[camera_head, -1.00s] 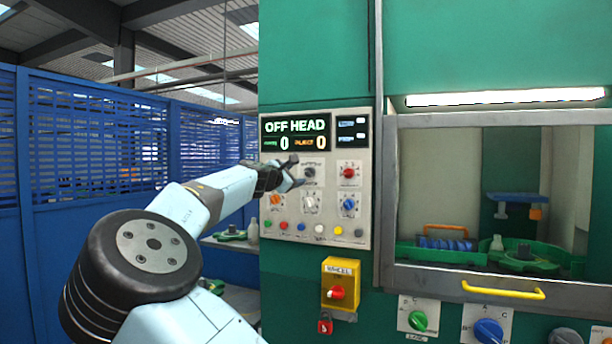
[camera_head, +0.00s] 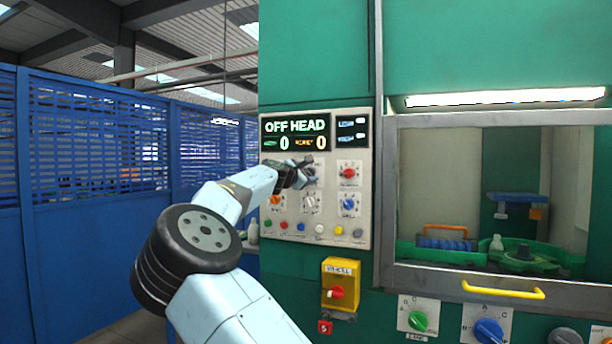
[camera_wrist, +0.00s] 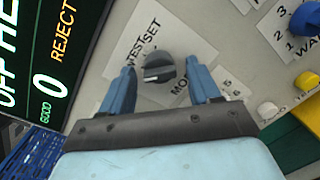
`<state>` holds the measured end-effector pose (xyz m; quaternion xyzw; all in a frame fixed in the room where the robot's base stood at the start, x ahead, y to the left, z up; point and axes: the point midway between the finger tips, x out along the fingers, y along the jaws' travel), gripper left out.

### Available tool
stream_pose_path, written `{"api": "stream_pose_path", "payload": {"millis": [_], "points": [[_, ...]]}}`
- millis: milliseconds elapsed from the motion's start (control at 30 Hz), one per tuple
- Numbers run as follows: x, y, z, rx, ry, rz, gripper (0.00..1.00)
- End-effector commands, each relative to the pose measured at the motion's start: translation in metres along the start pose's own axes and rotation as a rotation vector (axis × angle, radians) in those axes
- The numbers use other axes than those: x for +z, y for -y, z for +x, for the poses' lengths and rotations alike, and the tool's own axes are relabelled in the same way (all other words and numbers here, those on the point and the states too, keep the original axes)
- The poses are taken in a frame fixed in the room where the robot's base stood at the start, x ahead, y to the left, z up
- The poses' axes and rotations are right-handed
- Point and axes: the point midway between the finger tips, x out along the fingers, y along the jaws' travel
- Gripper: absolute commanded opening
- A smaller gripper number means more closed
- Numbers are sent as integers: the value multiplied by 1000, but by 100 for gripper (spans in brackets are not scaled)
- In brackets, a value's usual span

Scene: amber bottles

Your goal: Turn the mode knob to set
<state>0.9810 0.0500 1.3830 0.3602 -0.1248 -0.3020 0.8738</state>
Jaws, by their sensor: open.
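The mode knob (camera_wrist: 158,68) is a dark grey round knob with a pale line, on a white plate. In the wrist view, the words TEST and SET are printed above it and "MO" shows below right, the rest covered by a finger. The pale line lies nearly level across the knob's lower part. My gripper (camera_wrist: 163,72) is open, its two blue fingers on either side of the knob. I cannot tell whether they touch it. In the head view, my gripper (camera_head: 303,172) is at the panel and partly hides the knob.
The grey control panel (camera_head: 363,217) has a display (camera_head: 295,132) reading OFF HEAD. A red knob (camera_head: 348,173), a blue knob (camera_head: 348,204) and several small buttons sit close by. A yellow switch box (camera_head: 340,270) is below. A blue fence (camera_head: 95,190) stands left.

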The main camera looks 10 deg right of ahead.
Motion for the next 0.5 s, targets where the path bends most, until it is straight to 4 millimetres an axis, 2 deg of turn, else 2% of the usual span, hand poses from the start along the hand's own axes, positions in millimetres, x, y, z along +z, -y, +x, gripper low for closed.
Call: {"api": "stream_pose_path", "payload": {"millis": [100, 500], "points": [[0, 0, 0, 0, 0, 0, 61], [0, 0, -1, 1, -1, 1, 22]]}}
